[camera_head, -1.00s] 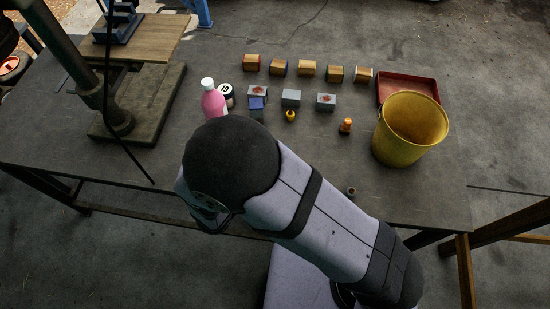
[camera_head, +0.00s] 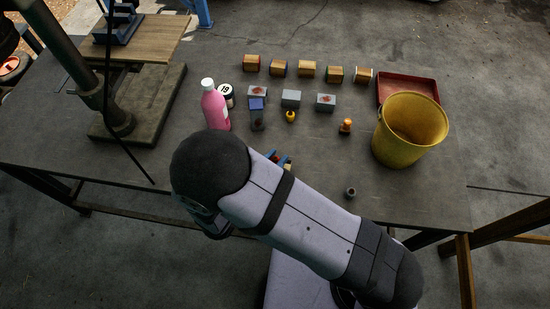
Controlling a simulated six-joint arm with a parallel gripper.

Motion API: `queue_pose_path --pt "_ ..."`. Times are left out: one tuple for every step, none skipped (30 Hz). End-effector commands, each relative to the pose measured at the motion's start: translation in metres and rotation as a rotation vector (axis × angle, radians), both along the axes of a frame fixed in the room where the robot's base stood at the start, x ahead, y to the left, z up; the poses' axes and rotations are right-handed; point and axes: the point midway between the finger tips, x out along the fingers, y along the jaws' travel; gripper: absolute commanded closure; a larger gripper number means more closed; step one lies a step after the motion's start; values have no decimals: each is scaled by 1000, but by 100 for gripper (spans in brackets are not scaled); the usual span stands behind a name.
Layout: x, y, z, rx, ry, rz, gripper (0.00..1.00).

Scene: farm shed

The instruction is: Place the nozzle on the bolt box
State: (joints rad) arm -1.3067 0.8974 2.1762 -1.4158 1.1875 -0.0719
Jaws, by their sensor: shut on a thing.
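My gripper (camera_head: 279,159) shows only in part beyond my arm, its blue fingers over the front middle of the table. It is shut on a small orange-tan thing (camera_head: 288,167), mostly hidden, which I take to be the nozzle. I cannot tell its shape. I cannot tell which box is the bolt box. My gripper is in front of this row, apart from it.
A pink bottle (camera_head: 215,108) and a white-labelled can (camera_head: 227,96) stand left. A yellow-topped piece (camera_head: 290,116), an orange piece (camera_head: 345,126) and a grey ring (camera_head: 350,192) are on the table (camera_head: 320,170). A yellow bucket (camera_head: 408,132) and red tray (camera_head: 407,86) stand right; several wooden blocks (camera_head: 307,68) behind.

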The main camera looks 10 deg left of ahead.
Motion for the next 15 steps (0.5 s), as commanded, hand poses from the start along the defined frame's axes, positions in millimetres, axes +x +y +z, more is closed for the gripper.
queue_pose_path --pt "0 0 -1 0 0 0 100" --pt "0 0 -2 0 0 0 100" --pt "0 0 -3 0 0 0 100" --pt "0 0 -4 0 0 0 100" --pt "0 0 -5 0 0 0 100" --pt "0 0 -3 0 0 0 70" --pt "0 0 -3 0 0 0 62" --pt "0 0 -3 0 0 0 60" --pt "0 0 -3 0 0 0 60" --pt "0 0 -3 0 0 0 60" --pt "0 0 -3 0 0 0 60" --pt "0 0 -3 0 0 0 60" --pt "0 0 -3 0 0 0 60" --pt "0 0 -3 0 0 0 60" --pt "0 0 -3 0 0 0 60"
